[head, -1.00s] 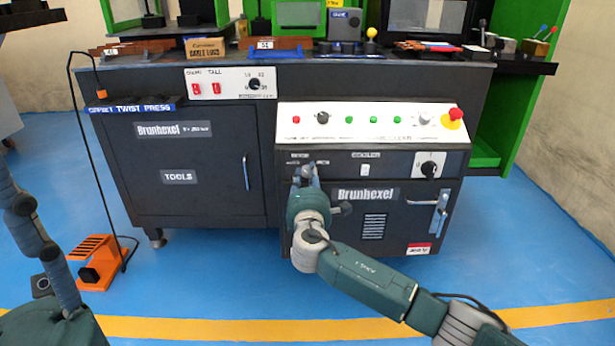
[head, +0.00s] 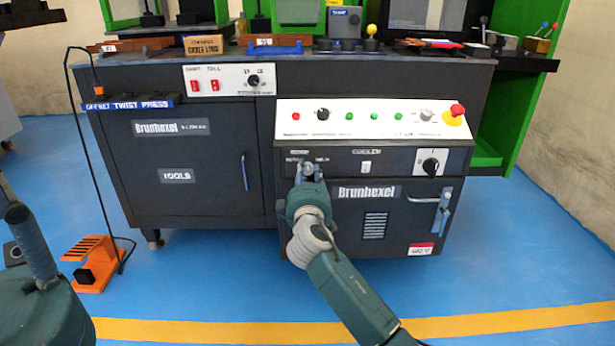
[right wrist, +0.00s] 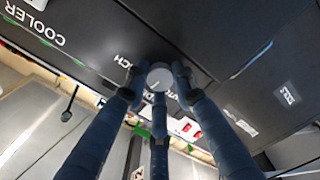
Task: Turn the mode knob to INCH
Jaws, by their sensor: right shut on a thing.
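The mode knob (right wrist: 160,78) is a round grey knob on the dark front panel, seen between the fingers in the right wrist view. My right gripper (right wrist: 158,85) has its fingers around it, shut on it. The INCH label (right wrist: 122,60) lies beside the knob in that view; another label on the other side is partly covered by a finger. I cannot tell surely where the knob points. In the head view my right gripper (head: 308,172) is at the panel's left end, under small labels, and mostly hides the knob. My left gripper is out of view.
A COOLER switch (head: 366,167) and a black rotary switch on a white plate (head: 431,162) sit to the right on the same panel. Above is a sloped white console (head: 372,120) with buttons and a red emergency stop (head: 456,111). A door handle (head: 440,205) sticks out lower right.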

